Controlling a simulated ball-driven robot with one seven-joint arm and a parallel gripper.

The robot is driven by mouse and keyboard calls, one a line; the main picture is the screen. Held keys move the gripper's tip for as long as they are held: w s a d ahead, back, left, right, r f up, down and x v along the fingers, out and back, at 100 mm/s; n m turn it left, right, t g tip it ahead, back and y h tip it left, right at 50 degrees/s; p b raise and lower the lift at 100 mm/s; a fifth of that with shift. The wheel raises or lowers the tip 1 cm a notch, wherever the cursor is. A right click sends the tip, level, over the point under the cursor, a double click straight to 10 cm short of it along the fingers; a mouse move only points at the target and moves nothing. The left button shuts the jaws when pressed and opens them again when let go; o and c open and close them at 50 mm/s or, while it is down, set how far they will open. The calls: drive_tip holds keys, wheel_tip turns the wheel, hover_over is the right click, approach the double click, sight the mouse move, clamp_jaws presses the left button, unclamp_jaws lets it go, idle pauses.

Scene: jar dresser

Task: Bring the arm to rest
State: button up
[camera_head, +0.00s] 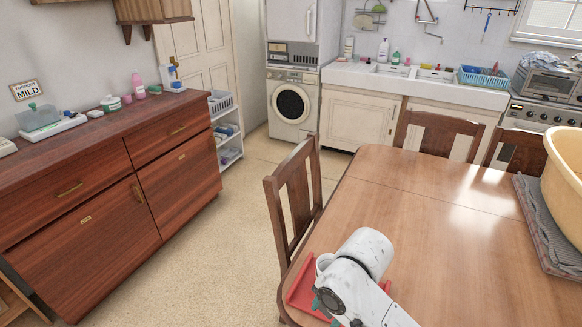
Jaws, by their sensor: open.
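My white arm, with its rounded joint housing and a dark round joint cap, shows at the bottom centre, over the near left part of the wooden table (425,215). Its lower link runs out of the bottom of the picture. I cannot make out my gripper or its fingers. A red flat thing (300,294) lies at the table's near left edge, partly hidden behind the arm. Small teal bits show beside the arm; I cannot tell what they belong to.
A wooden chair (294,200) stands at the table's left edge. A yellow basin (565,180) on a grey cloth (540,225) is at the right. A reddish-brown dresser (110,205) holding jars and bottles stands left. The floor (215,255) between is clear.

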drive_tip(key=s+a+r+m+t+y, duration=0.1)
drive_tip(key=s+a+m+y, duration=0.2)
drive_tip(key=m, duration=0.4)
drive_tip(key=s+d+f+m+h, duration=0.2)
drive_tip(key=s+d+f+m, duration=0.2)
drive_tip(key=s+d+m, duration=0.6)
drive_tip(key=s+d+f+m+g+h, duration=0.1)
drive_tip(key=s+d+f+m+h, duration=0.2)
drive_tip(key=s+d+m, duration=0.8)
drive_tip(key=s+d+f, duration=0.1)
drive_tip(key=s+f, duration=0.1)
drive_tip(key=s, duration=0.2)
drive_tip(key=shift+s+d, duration=0.25)
drive_tip(key=shift+s, duration=0.1)
